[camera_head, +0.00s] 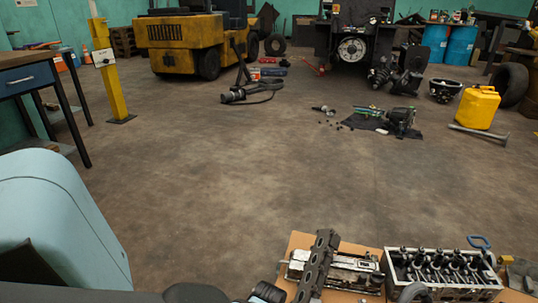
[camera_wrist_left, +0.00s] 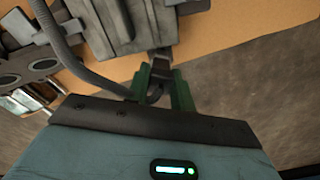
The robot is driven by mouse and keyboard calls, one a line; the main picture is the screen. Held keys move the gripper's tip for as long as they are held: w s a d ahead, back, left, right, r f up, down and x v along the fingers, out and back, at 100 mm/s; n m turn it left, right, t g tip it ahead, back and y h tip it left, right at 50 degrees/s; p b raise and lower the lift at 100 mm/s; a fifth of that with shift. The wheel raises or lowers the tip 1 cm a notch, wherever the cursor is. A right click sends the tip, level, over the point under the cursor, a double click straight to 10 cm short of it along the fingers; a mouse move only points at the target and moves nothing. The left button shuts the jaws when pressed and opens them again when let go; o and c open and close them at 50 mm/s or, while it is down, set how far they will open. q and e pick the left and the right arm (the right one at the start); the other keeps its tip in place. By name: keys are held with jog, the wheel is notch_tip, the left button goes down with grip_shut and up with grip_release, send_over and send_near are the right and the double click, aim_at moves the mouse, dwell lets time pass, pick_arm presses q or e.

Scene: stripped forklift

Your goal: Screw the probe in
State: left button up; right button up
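In the left wrist view my left gripper (camera_wrist_left: 163,86) points its green fingers toward a grey metal engine part (camera_wrist_left: 115,25). A small dark piece, apparently the probe (camera_wrist_left: 160,70), sits between the fingers. A grey cable (camera_wrist_left: 72,62) runs from the upper left and curls in between the fingers. The probe's tip and any threaded hole are hidden. In the head view, engine parts (camera_head: 345,271) lie on a wooden board at the bottom, with an open engine block (camera_head: 445,267) to the right. My right gripper is not recognisable in either view.
The board (camera_wrist_left: 250,22) ends to the right of my fingers, with bare floor beyond. Tools and parts lie on a dark cloth (camera_head: 362,122) farther off. A yellow forklift (camera_head: 180,42), yellow post (camera_head: 112,80) and yellow can (camera_head: 478,108) stand around the clear floor.

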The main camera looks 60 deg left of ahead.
pick_arm(q)
jog(key=c, duration=0.4)
jog(key=shift+c, duration=0.2)
